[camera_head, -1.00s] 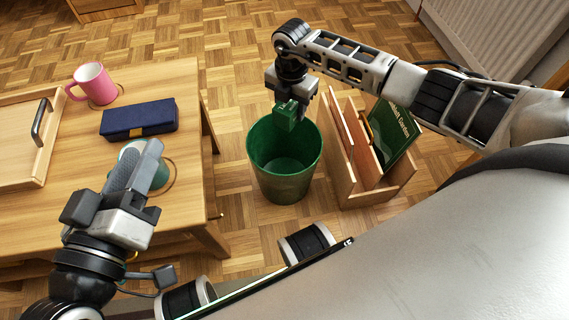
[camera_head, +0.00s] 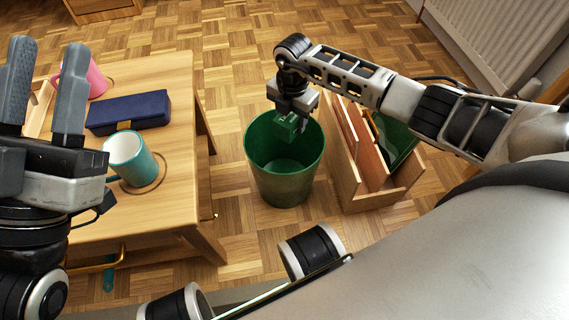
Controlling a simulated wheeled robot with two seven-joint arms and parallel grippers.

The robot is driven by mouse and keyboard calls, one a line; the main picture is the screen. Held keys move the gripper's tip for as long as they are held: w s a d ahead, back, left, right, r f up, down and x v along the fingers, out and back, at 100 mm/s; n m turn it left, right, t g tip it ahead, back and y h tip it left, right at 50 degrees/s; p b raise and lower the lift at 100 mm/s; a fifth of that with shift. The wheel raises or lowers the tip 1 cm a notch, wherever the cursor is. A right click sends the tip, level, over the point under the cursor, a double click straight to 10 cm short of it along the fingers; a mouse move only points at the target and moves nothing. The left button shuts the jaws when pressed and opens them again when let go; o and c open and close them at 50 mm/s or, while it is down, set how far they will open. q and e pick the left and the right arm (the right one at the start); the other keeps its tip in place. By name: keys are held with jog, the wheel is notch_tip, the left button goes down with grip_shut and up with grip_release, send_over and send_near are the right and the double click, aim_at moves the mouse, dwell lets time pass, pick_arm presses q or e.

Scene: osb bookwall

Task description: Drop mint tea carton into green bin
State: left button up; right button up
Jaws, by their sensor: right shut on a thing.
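The mint tea carton (camera_head: 286,126) is a small green box. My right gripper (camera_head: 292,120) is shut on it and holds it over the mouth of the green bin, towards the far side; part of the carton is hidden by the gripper. The green bin (camera_head: 284,187) stands upright on the floor between the table and a wooden holder, and I see nothing lying inside it. My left gripper (camera_head: 42,95) is at the left edge of the view, open and empty, with its two fingers pointing up and apart.
The wooden table (camera_head: 150,215) carries a teal mug (camera_head: 130,158), a dark blue case (camera_head: 128,112) and a pink mug (camera_head: 95,80), partly behind my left gripper. A wooden holder (camera_head: 350,190) with a green book (camera_head: 395,140) stands right of the bin.

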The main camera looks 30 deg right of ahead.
pick_arm(q)
jog(key=shift+s+r+m+h, duration=0.1)
jog(key=shift+r+m+h, duration=0.1)
jog(key=shift+m+h, duration=0.1)
pick_arm(e)
jog(key=shift+f, duration=0.15)
jog(key=o, duration=1)
jog(key=shift+o, duration=0.2)
jog(key=shift+r, duration=0.35)
notch_tip(320, 180, up, 7)
jog(key=p, duration=0.4)
pick_arm(q)
notch_tip(320, 180, down, 11)
jog(key=s+n+g+y+p, duration=0.1)
jog(key=n+g+y+p, duration=0.2)
jog(key=n, duration=0.6)
jog(key=g+y, duration=0.2)
jog(key=y, duration=0.1)
jog(key=shift+d+r+y, duration=0.2)
jog(key=shift+d+y, duration=0.1)
pick_arm(e)
notch_tip(320, 180, up, 8)
jog(key=shift+r, duration=0.15)
pick_arm(q)
jog(key=shift+s+p, duration=0.1)
jog(key=shift+p, duration=0.2)
pick_arm(e)
jog(key=shift+r, duration=0.1)
